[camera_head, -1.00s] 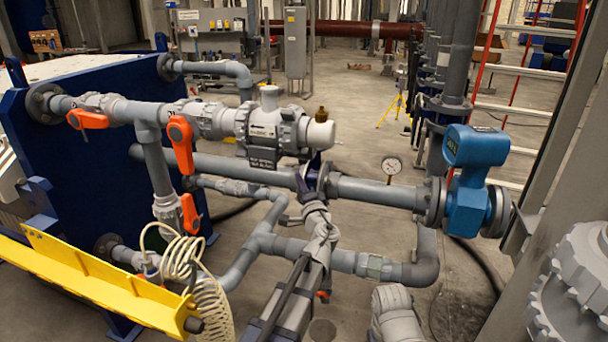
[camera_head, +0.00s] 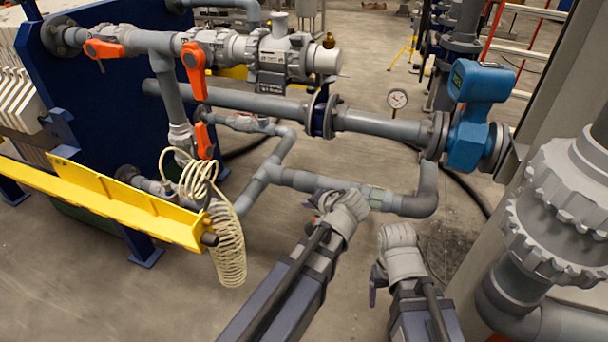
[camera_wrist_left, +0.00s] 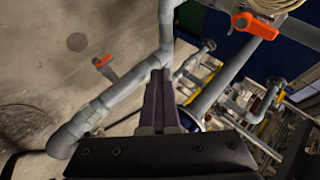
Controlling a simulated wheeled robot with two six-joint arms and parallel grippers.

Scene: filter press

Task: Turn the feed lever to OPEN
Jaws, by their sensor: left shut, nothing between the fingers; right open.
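Several orange valve levers show in the head view: one lies flat on the upper left pipe (camera_head: 103,49), one hangs down beside the grey valve body (camera_head: 195,70), and one hangs lower on the vertical branch (camera_head: 203,140). I cannot tell which is the feed lever. My left gripper (camera_head: 318,198) is shut and empty near the lower grey pipe, apart from these levers. In the left wrist view its dark fingers (camera_wrist_left: 160,95) are together, with an orange lever (camera_wrist_left: 256,26) at upper right and a smaller orange handle (camera_wrist_left: 102,61) at left. My right gripper (camera_head: 375,286) is open, low in the middle.
A yellow beam (camera_head: 120,205) and coiled cream hose (camera_head: 228,250) stand at left. The blue flow meter (camera_head: 475,105) and pressure gauge (camera_head: 397,98) are at right. A large grey flanged valve (camera_head: 565,205) stands at far right. Floor between the beam and my left arm is clear.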

